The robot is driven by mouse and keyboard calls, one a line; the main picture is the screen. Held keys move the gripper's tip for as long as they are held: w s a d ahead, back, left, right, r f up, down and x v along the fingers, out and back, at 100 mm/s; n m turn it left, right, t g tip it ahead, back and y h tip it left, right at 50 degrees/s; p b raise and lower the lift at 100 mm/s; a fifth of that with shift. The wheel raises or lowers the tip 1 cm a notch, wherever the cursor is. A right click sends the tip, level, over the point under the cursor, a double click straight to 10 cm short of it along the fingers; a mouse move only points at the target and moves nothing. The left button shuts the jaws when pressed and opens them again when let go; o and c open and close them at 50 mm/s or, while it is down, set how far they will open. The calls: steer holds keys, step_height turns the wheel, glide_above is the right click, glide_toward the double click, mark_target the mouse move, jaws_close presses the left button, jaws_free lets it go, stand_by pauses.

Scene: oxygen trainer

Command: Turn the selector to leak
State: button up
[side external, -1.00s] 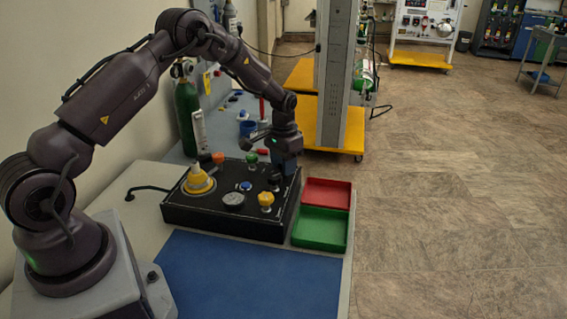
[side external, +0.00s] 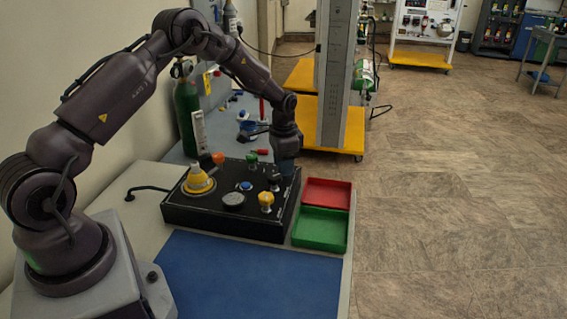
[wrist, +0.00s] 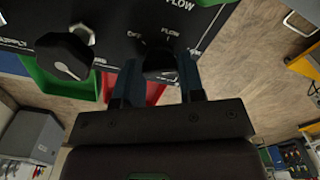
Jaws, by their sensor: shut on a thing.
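In the wrist view, my gripper (wrist: 159,72) has its two blue-grey fingers on either side of a black selector knob (wrist: 160,61) and is shut on it. The panel beside this knob reads OFF and FLOW; other markings around it are hidden, and I cannot tell which position it points to. In the side view, my gripper (side external: 287,168) points down at the far right corner of the black trainer box (side external: 200,216). The gripped knob is hidden there by the fingers.
Another black knob (wrist: 64,56) with a white line stands beside the gripped one. Red (side external: 328,182) and green (side external: 321,244) trays lie right of the box.

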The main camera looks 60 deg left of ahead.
steer(key=o, duration=0.9)
steer(key=shift+o, duration=0.2)
step_height(320, 180, up, 13)
steer(key=s+d+r+n+t, duration=0.1)
steer(key=s+d+r+t, duration=0.1)
steer(key=s+d+r, duration=0.3)
steer(key=s+d+r+n+t, duration=0.1)
steer(key=s+d+r, duration=0.4)
steer(key=s, duration=0.8)
steer(key=s+d+r+n+t, duration=0.1)
steer(key=s+d+r, duration=0.4)
steer(key=s, duration=0.5)
steer(key=shift+d+r+t, duration=0.15)
steer(key=shift+d+t, duration=0.35)
steer(key=shift+t, duration=0.3)
